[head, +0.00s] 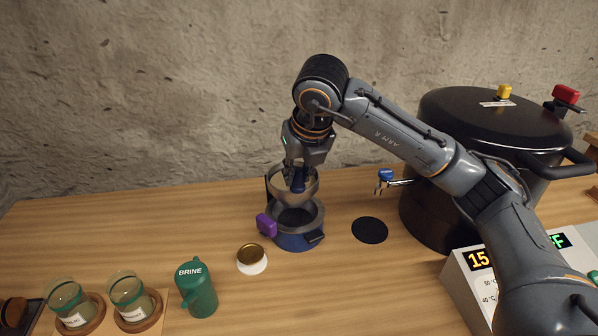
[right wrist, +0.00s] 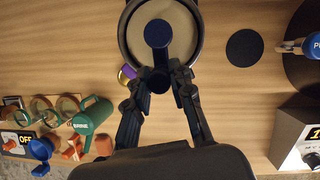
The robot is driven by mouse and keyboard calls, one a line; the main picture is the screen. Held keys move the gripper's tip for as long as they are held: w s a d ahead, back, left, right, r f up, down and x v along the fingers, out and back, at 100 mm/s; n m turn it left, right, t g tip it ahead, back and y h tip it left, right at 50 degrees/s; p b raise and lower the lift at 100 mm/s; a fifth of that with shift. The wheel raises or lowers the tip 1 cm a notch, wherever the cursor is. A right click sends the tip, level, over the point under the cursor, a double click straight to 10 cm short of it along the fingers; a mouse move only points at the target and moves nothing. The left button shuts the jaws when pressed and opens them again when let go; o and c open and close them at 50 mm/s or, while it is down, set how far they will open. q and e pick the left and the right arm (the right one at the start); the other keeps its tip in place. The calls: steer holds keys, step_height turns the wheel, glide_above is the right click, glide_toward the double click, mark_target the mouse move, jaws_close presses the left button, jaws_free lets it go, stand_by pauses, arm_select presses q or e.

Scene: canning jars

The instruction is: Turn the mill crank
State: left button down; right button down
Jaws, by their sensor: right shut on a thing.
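The mill (head: 297,238) stands on the wooden counter, with a grey ring, a blue base and a metal bowl-like hopper (head: 313,186) on top. Its dark blue crank (right wrist: 158,36) lies across the hopper's mouth in the right wrist view, with a round hub and an arm running towards my gripper. My right gripper (head: 299,180) reaches down from above into the hopper. Its fingers, seen in the right wrist view (right wrist: 160,80), are shut on the outer end of the crank, which they partly hide. My left gripper is not in view.
A purple knob (head: 266,224) sticks out at the mill's left. A gold lid (head: 249,254), a green brine jug (head: 198,290) and glass jars (head: 130,293) stand left. A black disc (head: 370,230) lies right, before a large black pot (head: 430,205) and a white display box (head: 462,298).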

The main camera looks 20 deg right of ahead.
steer(key=c, duration=1.1)
jaws_free()
steer(key=shift+c, duration=0.2)
steer(key=v, duration=1.2)
